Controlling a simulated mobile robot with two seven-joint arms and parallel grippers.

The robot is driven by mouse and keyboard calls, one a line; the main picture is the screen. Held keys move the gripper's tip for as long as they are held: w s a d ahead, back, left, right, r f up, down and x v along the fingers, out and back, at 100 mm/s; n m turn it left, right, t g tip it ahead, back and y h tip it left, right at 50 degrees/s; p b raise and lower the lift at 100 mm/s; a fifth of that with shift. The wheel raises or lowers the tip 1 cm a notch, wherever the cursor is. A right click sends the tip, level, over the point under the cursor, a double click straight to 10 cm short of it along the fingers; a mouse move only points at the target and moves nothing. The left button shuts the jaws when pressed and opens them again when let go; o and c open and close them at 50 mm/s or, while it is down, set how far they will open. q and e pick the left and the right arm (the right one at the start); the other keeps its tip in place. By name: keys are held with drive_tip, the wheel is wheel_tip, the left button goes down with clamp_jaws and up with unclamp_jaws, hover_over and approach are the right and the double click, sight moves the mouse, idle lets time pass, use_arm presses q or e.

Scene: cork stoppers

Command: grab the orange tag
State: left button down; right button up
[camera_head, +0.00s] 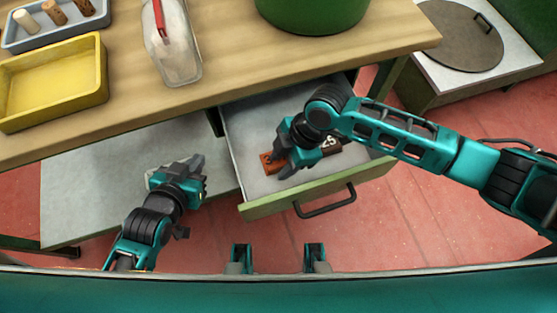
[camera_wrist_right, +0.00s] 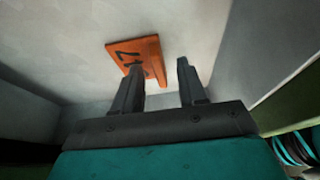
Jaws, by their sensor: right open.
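The orange tag (camera_head: 266,162) lies in the open drawer (camera_head: 247,128), near its left side, partly hidden by my right gripper (camera_head: 281,166). In the right wrist view the orange tag (camera_wrist_right: 141,57) shows dark digits, partly covered by one finger. There my right gripper (camera_wrist_right: 160,80) is open, with the tag's right part just beyond the gap between its fingers; I cannot tell whether they touch. My left gripper (camera_head: 178,168) is outside the drawer at its left, over a grey surface; its fingers are too small to read clearly.
The wooden table (camera_head: 230,67) overhangs the drawer's back.

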drive_tip(key=shift+c, duration=0.4)
clamp_jaws()
drive_tip(key=shift+r, duration=0.15)
